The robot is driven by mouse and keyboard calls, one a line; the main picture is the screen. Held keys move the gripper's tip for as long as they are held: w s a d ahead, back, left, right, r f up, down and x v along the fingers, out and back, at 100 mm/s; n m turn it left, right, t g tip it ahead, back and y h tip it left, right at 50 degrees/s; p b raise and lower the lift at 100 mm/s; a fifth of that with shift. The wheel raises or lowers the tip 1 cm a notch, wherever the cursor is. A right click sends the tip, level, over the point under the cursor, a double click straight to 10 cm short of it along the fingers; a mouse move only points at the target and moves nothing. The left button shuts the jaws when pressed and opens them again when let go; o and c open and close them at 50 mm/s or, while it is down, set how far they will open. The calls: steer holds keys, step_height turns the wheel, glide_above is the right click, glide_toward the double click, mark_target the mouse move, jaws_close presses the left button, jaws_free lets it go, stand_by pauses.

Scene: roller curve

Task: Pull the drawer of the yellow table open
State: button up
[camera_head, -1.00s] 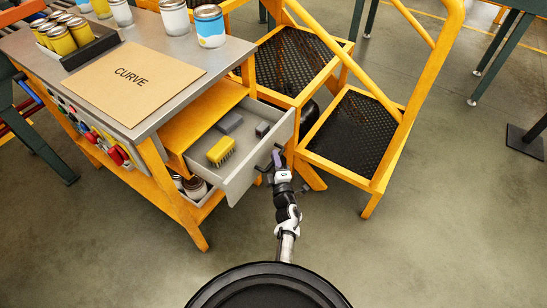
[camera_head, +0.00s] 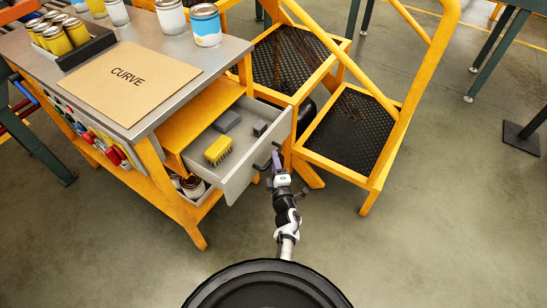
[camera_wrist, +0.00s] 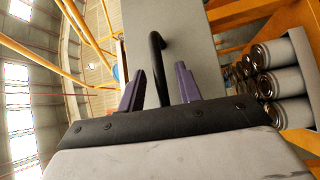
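The yellow table (camera_head: 147,160) has a metal top and stands at the left of the head view. Its drawer (camera_head: 243,178) is pulled well out, with its inside in plain view. A black bar handle (camera_wrist: 157,60) sits on the grey drawer front (camera_wrist: 178,30). My gripper (camera_head: 274,166) is at the outer face of the drawer front, by the handle. In the wrist view, its two purple fingers stand apart, with the handle between them and gaps on both sides. Whether a finger touches the handle is unclear.
A yellow brush (camera_head: 218,150) and grey blocks (camera_head: 227,121) lie in the drawer. Yellow steps (camera_head: 345,135) stand close right of the drawer. Cans (camera_wrist: 268,85) sit on a lower shelf. The floor in front is clear.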

steer(key=s+d+f, duration=0.1)
steer(key=s, duration=0.9)
steer(key=shift+d+p, duration=0.25)
steer(key=shift+p, duration=0.1)
steer(key=shift+f, duration=0.1)
